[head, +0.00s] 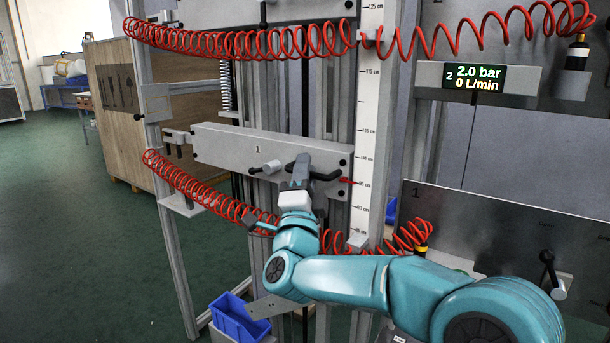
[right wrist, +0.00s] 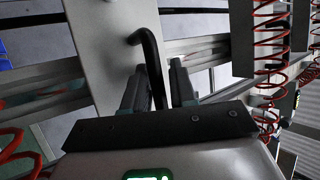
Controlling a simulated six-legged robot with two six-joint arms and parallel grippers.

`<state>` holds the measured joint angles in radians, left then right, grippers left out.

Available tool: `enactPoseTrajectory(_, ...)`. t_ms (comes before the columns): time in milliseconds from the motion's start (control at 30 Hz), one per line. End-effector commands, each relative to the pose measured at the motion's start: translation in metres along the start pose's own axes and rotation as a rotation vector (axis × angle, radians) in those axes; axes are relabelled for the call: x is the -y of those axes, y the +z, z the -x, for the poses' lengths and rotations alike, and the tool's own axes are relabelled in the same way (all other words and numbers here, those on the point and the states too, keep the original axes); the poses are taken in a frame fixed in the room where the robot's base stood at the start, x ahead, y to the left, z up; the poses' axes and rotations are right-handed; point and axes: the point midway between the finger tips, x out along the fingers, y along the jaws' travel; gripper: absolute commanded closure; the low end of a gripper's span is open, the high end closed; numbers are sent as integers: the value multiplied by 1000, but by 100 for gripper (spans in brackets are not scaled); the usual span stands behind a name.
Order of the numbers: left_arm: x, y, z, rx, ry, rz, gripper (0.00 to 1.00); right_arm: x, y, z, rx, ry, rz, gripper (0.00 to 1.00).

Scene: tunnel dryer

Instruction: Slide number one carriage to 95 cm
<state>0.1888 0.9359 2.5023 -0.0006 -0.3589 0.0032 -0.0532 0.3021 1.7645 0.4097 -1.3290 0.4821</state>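The number one carriage (head: 225,145) is a grey plate marked 1 on the vertical rails in the head view. A black bent handle (head: 327,176) is on its right part; it also shows in the right wrist view (right wrist: 152,55). A black-and-grey lever (head: 268,168) is left of it. The white cm scale (head: 368,115) stands at the right, and a red pointer (head: 346,181) is about level with its 95 cm label. My right gripper (head: 301,172) is at the handle, its fingers (right wrist: 157,85) on both sides with apparent gaps. My left gripper is not in view.
Red coiled hoses (head: 240,43) cross the frame above and below the carriage. A display (head: 477,78) reads 2.0 bar, 0 L/min. A panel (head: 500,230) marked 1 is at right. A blue bin (head: 238,318) is low in front; green floor is clear at left.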

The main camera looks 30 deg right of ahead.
Motion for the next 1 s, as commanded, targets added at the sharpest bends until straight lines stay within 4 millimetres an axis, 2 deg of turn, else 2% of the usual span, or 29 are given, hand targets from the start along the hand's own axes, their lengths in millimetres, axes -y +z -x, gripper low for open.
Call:
enactPoseTrajectory(333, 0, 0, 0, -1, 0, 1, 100, -2, 1, 2, 4, 4, 2, 75)
enactPoseTrajectory(467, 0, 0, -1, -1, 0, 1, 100, -2, 2, 15, 6, 5, 2, 75)
enactPoseTrajectory(567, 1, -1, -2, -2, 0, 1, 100, -2, 2, 36, 8, 6, 2, 75)
enactPoseTrajectory(800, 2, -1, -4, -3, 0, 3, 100, -2, 2, 101, 9, 4, 1, 75)
enactPoseTrajectory(1000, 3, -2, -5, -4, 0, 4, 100, -1, 2, 143, 7, 3, 0, 75)
